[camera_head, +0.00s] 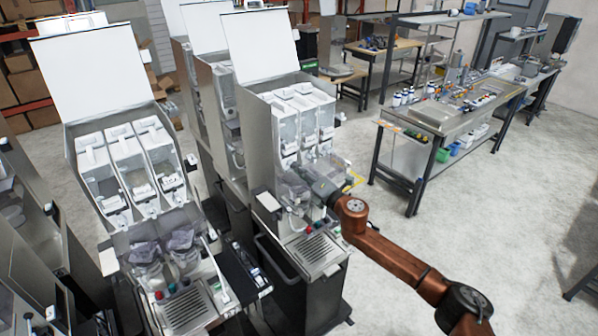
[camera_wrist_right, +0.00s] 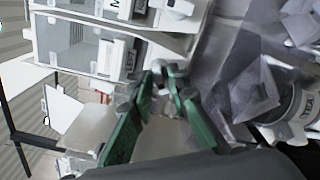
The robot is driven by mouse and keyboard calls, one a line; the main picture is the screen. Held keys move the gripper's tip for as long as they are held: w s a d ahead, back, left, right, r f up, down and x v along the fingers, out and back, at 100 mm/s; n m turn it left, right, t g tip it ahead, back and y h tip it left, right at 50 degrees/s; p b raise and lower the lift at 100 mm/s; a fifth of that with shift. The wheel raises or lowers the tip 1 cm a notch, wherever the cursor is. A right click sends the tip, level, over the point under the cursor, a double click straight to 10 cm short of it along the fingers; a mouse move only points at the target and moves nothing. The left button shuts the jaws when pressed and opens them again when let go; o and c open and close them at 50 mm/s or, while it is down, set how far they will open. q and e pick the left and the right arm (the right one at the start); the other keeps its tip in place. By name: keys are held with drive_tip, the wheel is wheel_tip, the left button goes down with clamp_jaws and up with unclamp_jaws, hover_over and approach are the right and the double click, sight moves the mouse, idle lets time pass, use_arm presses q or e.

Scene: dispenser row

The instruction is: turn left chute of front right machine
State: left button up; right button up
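The front right machine (camera_head: 255,130) is a grey dispenser with a raised white lid and three clear hoppers (camera_head: 302,120) side by side. Chutes and cups below the hoppers are partly hidden by my right gripper (camera_head: 318,187), which reaches in from the right at chute height. In the right wrist view its green fingers (camera_wrist_right: 167,75) converge close together near white, labelled chute parts (camera_wrist_right: 122,58). The lettering is only partly legible. A small grey piece shows around the fingertips; I cannot tell whether they grip it. My left gripper is not in view.
Another open dispenser (camera_head: 75,145) stands at the left, with a narrow gap between the two. A drip tray (camera_head: 313,250) sits below the chutes. A steel workbench (camera_head: 440,115) stands behind to the right. The floor (camera_head: 480,230) at the right is clear.

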drive_tip(key=shift+o, duration=1)
drive_tip(key=v, duration=1.2)
